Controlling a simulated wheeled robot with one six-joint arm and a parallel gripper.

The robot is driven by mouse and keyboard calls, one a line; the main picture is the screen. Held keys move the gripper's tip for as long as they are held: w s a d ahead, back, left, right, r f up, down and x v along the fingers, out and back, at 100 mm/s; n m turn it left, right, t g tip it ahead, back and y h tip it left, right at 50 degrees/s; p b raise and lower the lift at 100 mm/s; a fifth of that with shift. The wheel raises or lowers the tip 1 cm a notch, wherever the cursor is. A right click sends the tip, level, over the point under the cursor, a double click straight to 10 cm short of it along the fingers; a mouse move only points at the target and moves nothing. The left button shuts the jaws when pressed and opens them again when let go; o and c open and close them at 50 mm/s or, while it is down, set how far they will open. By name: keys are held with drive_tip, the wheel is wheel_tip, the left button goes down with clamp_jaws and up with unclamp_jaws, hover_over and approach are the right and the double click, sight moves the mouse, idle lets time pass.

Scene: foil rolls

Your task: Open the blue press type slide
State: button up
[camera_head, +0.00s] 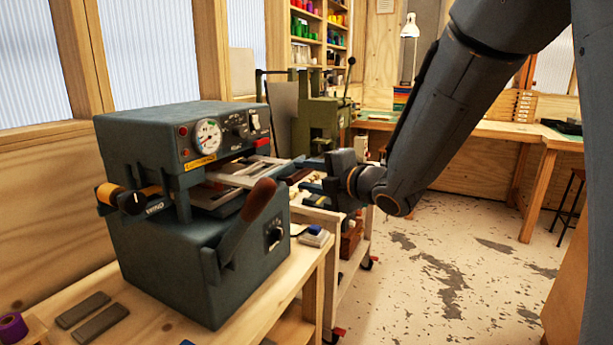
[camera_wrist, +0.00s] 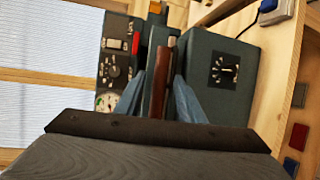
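The blue press (camera_head: 190,230) is a dark blue-grey machine with a gauge and switches, standing on a wooden bench. Its type slide (camera_head: 240,178) shows as pale metal rails in the gap between upper head and base. My gripper (camera_head: 303,176) is at the press's right side, close to the slide's outer end, with its fingers pointing at the press. In the wrist view my gripper (camera_wrist: 162,84) has its two blue fingers apart, either side of a narrow brown bar (camera_wrist: 160,90). Whether they touch it is unclear. The slide's far part is hidden inside the press.
A lever with a brown wooden handle (camera_head: 258,200) stands out in front of the press. A small white-and-blue block (camera_head: 314,236) lies on the bench to its right. A green machine (camera_head: 322,120) stands behind. The floor (camera_head: 450,260) at right is clear.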

drive_tip(key=b+v, duration=0.1)
drive_tip(key=v, duration=0.6)
drive_tip(key=shift+s+d, duration=0.25)
drive_tip(key=shift+s, duration=0.05)
drive_tip(key=s+d+f+m+g+h, duration=0.4)
drive_tip(key=d+f+m+h, duration=0.5)
drive_tip(key=d+f+m, duration=0.5)
drive_tip(key=s+a+f+m+g, duration=0.1)
drive_tip(key=s+f+m+g, duration=0.3)
drive_tip(key=s, duration=0.5)
drive_tip(key=s+f+m+g, duration=0.4)
drive_tip(key=s+m, duration=0.4)
drive_tip(key=s, duration=0.2)
drive_tip(key=shift+a+f+m+h, duration=0.3)
drive_tip(key=shift+a+f+h, duration=0.05)
drive_tip(key=shift+f+h, duration=0.1)
